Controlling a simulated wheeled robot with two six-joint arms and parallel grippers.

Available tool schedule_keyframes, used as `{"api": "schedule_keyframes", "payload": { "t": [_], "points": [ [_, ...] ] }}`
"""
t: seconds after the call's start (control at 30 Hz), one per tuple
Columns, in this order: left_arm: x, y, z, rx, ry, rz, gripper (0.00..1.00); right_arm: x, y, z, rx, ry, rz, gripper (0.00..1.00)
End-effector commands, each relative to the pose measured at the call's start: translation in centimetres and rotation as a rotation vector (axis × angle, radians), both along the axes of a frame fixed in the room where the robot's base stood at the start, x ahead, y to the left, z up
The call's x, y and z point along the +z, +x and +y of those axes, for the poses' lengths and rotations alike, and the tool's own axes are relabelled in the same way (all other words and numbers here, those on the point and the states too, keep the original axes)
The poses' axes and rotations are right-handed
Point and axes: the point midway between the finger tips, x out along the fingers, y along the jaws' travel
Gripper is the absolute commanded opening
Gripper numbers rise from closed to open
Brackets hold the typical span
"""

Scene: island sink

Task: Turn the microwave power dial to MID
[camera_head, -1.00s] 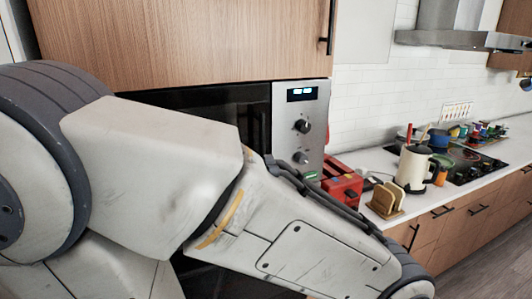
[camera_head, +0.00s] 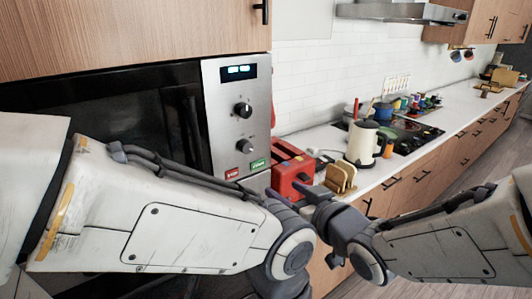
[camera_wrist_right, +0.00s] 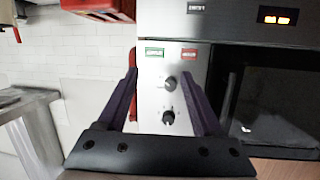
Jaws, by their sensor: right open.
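The microwave's steel control panel (camera_head: 215,95) faces me left of centre in the head view. It carries an upper black dial (camera_head: 243,109) and a lower black dial (camera_head: 245,146). The wrist view shows the panel inverted, with the lower dial (camera_wrist_right: 170,83) above the upper dial (camera_wrist_right: 168,117). The dial settings are too small to read. My right gripper (camera_wrist_right: 160,75) is open and empty, its fingers framing the dials in that view without visible contact. In the head view the right gripper (camera_head: 308,192) is right of and below the panel. My left gripper is out of frame.
Red STOP (camera_head: 232,173) and green START (camera_head: 258,164) buttons sit below the dials. A red toaster (camera_head: 290,165) stands right beside the panel, close to my right gripper. Toast in a rack (camera_head: 341,179) and a kettle (camera_head: 362,140) stand further along the counter.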

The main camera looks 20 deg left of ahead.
Motion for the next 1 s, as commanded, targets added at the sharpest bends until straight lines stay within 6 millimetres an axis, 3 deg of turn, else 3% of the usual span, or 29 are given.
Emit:
{"api": "schedule_keyframes", "payload": {
  "t": [0.1, 0.3, 0.8, 1.0],
  "points": [
    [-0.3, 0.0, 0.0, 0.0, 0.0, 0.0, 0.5, 2.1, 0.3, 1.2, 0.05, 0.112, -0.089, 0.67],
    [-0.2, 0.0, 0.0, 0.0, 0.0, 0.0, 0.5, 3.9, 0.2, 2.1, 0.093, 0.196, -0.15, 0.67],
    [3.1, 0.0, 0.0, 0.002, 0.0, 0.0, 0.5, 4.1, 5.2, 8.2, 0.094, 0.198, -0.151, 0.67],
    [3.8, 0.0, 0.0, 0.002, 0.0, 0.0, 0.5, 4.0, 6.5, 9.7, 0.093, 0.198, -0.152, 0.67]
  ]
}}
